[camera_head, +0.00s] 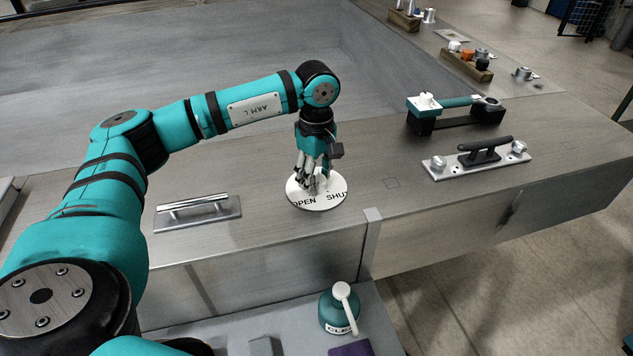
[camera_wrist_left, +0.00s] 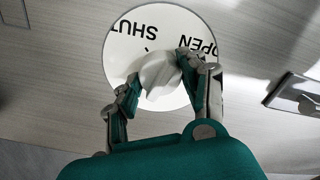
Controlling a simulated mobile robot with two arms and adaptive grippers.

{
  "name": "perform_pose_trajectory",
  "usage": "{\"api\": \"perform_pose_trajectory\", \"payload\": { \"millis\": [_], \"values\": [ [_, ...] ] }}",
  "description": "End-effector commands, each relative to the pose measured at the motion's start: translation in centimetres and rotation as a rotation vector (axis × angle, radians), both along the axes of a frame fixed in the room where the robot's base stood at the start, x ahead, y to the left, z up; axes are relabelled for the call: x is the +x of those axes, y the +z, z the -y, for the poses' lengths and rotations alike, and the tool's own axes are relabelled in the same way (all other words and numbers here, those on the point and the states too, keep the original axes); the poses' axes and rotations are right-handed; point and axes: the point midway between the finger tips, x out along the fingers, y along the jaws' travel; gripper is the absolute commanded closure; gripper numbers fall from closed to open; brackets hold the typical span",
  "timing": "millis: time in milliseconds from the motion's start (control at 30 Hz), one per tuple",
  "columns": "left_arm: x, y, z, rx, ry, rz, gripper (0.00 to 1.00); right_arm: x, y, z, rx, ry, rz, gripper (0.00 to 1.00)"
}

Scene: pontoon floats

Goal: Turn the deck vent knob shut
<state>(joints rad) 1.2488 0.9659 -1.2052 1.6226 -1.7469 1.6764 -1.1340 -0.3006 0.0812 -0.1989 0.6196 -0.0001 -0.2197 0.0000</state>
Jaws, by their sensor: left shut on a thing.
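The deck vent is a round white plate (camera_head: 332,199) lettered OPEN and SHUT, set on the wooden-grey counter. In the left wrist view the plate (camera_wrist_left: 128,62) carries a white knob (camera_wrist_left: 160,75) at its middle. My left gripper (camera_head: 315,188) points down onto the knob from above. In the left wrist view the fingers of my left gripper (camera_wrist_left: 157,88) are on both sides of the knob and shut on it. A small dark mark on the plate lies between the words, near the knob. In the head view the fingers hide most of the knob. My right gripper is not in view.
A metal handle on a plate (camera_head: 198,210) lies left of the vent. A black cleat on a silver plate (camera_head: 478,158) and a teal-handled fixture (camera_head: 455,112) stand to the right. A teal bottle (camera_head: 338,312) stands on the lower shelf in front. Counter around the vent is clear.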

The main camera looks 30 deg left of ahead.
Motion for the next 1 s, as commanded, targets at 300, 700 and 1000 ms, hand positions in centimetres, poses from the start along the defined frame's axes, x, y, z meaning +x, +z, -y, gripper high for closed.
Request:
{"api": "perform_pose_trajectory", "payload": {
  "millis": [300,700,1000],
  "values": [
    [0.1,-0.2,0.0,0.001,0.301,0.003,0.89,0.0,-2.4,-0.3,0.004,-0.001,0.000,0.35],
    [0.1,-0.1,-0.1,0.001,0.677,0.003,0.89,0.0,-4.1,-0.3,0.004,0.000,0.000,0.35],
    [0.1,0.0,0.0,0.001,0.904,0.003,0.89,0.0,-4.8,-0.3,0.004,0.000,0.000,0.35]
  ]
}}
